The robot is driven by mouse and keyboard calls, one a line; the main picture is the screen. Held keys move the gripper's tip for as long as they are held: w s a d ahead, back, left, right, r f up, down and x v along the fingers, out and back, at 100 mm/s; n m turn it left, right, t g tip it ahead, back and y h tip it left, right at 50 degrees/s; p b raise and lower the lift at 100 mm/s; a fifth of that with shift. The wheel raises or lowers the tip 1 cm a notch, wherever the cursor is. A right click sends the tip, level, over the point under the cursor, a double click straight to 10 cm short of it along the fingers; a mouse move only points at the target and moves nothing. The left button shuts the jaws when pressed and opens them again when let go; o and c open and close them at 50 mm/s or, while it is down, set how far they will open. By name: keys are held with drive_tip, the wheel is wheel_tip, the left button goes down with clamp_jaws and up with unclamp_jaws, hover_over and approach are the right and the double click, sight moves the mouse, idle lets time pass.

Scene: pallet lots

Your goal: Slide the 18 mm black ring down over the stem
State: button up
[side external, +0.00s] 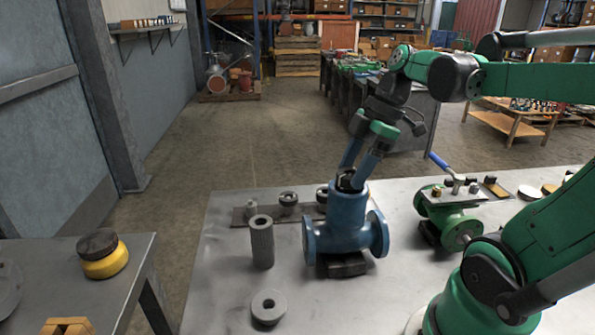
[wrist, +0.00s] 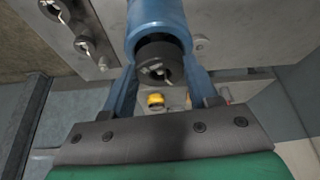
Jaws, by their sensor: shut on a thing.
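A blue flanged valve body (side external: 347,215) stands upright on the grey table, on a dark block. A black ring (side external: 346,182) is at its open top, between my gripper's (side external: 350,180) blue fingertips. In the wrist view the black ring (wrist: 158,52) sits at the mouth of the blue body (wrist: 156,14), with my gripper (wrist: 160,75) shut on it from both sides. A light metal piece, apparently the stem (wrist: 160,72), shows at the ring's opening. I cannot tell how far the ring is down over it.
A grey ribbed cylinder (side external: 262,246) and a grey ring (side external: 268,307) stand left of the body. A dark strip (side external: 240,216) with small parts lies behind. A green valve (side external: 450,215) with a blue-handled tool is to the right. Front-centre table is clear.

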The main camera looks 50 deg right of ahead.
drive_tip(key=shift+f, duration=0.25)
drive_tip(key=o, duration=1.5)
drive_tip(key=shift+r, duration=3.55)
drive_tip(key=shift+f, duration=0.15)
drive_tip(key=shift+f, duration=3.4)
drive_tip(key=shift+r, duration=0.1)
